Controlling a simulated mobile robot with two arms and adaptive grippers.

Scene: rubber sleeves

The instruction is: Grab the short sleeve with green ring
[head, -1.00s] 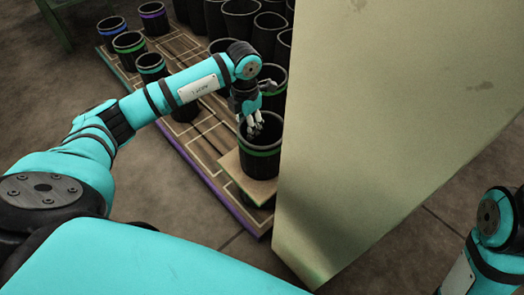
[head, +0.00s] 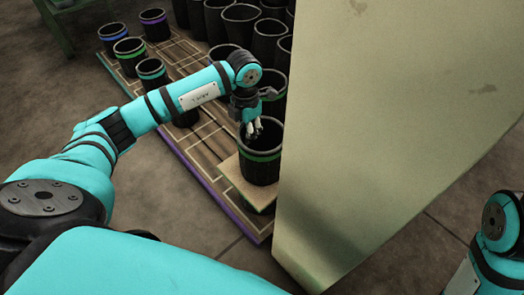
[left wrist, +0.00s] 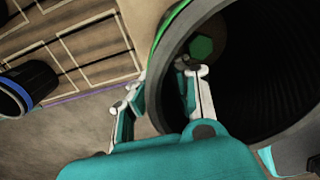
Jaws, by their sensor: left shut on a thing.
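The short black sleeve with a green ring (head: 262,170) stands upright on a small square board at the pallet's near right, close to the large pale panel. It fills the right of the left wrist view (left wrist: 158,60), open mouth facing the camera. My left gripper (head: 254,130) is at the sleeve's rim, shut on its wall. In the left wrist view the gripper (left wrist: 160,100) has one finger outside the wall and the other inside the mouth. The inner fingertip is partly dark in shadow. My right gripper is not in view; only part of my right arm shows.
The tall pale panel (head: 390,130) rises right beside the sleeve. Several black sleeves (head: 240,22) stand behind. Sleeves with coloured rings, one blue (head: 113,29), stand at the pallet's far left. The pallet (head: 200,150) has bare planks left of the sleeve.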

